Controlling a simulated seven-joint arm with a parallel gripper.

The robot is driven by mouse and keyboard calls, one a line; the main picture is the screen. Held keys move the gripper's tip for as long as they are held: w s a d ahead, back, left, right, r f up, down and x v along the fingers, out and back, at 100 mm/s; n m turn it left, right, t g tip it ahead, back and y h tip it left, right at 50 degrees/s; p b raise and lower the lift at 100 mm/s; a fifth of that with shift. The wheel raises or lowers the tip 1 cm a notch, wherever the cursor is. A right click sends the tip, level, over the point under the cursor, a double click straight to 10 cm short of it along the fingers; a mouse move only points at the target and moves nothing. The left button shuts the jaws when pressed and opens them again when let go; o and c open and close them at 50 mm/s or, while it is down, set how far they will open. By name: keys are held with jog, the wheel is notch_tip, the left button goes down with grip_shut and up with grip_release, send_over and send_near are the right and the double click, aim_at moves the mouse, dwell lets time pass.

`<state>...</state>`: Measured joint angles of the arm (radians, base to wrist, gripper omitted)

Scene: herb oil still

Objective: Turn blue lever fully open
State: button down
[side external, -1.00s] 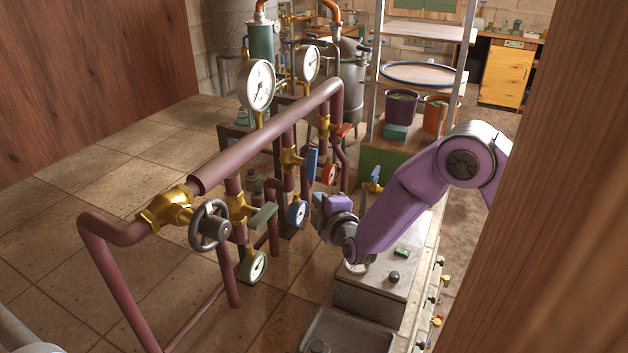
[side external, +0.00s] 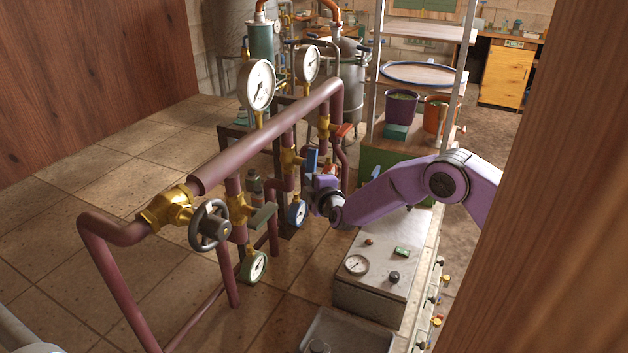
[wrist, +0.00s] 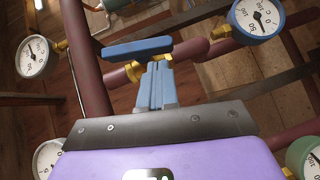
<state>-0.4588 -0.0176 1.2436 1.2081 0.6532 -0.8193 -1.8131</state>
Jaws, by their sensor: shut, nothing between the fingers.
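The blue lever (side external: 312,159) stands roughly upright on a brass valve (side external: 291,158) on a dark red pipe. In the wrist view the blue lever (wrist: 137,48) lies across the picture, just beyond my fingertips. My gripper (side external: 308,182) is at the lower end of the lever in the side view. Its blue fingers (wrist: 157,66) are together and empty in the wrist view. I cannot tell whether they touch the lever. My gripper's body hides the lower part of the valve's surroundings in the side view.
A blue-rimmed gauge (side external: 297,213) hangs just below my gripper. A grey instrument box (side external: 375,290) stands below my arm.

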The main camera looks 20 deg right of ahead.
jog(key=shift+w+d+f, duration=0.2)
jog(key=shift+w+d, duration=0.25)
jog(key=shift+w, duration=0.05)
jog(key=shift+f, duration=0.1)
jog(key=shift+w+d+f+n+t, duration=0.25)
jog(key=shift+w+d+n+t, duration=0.25)
jog(key=shift+d+t, duration=0.15)
jog(key=shift+d, duration=0.15)
jog(key=s+a, duration=0.4)
jog(key=s, duration=0.9)
jog(key=shift+s+f, duration=0.2)
dwell(0.7)
